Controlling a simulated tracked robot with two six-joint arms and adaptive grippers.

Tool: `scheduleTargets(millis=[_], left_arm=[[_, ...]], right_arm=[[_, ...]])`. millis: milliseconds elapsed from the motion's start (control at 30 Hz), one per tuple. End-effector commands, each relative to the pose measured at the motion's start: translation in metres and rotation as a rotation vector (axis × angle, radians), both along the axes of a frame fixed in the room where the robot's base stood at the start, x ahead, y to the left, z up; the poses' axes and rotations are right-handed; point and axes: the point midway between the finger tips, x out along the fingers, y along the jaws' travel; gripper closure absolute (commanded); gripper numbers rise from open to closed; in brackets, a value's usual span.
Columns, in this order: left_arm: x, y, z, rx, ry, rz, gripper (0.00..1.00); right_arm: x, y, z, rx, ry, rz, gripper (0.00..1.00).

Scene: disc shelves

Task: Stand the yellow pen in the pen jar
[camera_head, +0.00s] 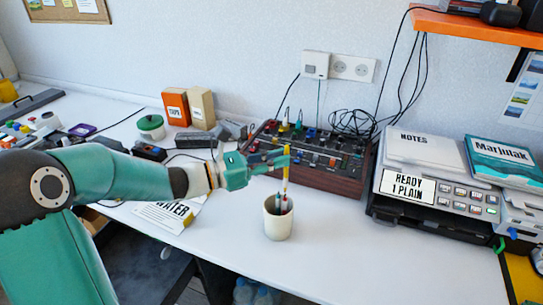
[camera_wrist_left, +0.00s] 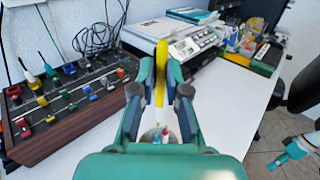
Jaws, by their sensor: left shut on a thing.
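The yellow pen (camera_head: 286,172) is upright between the fingers of my left gripper (camera_head: 280,161), which is shut on it. In the left wrist view the pen (camera_wrist_left: 160,72) stands between the two fingers (camera_wrist_left: 159,88). The cream pen jar (camera_head: 278,224) stands on the white desk directly below, with other pens in it. The yellow pen's lower end is at about the jar's mouth; I cannot tell whether it is inside the rim. What looks like my right gripper (camera_wrist_left: 287,154) shows small at the right of the left wrist view, its jaws unclear.
A wood-sided mixer (camera_head: 310,160) with knobs and cables stands just behind the jar. A printer (camera_head: 430,195) with notes and a book is to the right. Boxes (camera_head: 201,108) and a green-lidded pot (camera_head: 151,126) stand at the back left. The desk right of the jar is clear.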

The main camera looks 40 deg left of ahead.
Motion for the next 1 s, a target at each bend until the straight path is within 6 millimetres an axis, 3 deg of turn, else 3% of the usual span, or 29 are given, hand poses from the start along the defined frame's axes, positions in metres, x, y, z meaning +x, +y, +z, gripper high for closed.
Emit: scheduleTargets(millis=[600,1000], left_arm=[[0.0,0.0,-0.054,-0.001,0.001,0.0,1.0],[0.0,0.001,-0.07,-0.001,0.0,0.001,1.0]], right_arm=[[0.0,0.0,-0.045,0.0,0.0,0.0,0.0],[0.0,0.0,-0.058,0.0,0.0,0.0,0.0]])
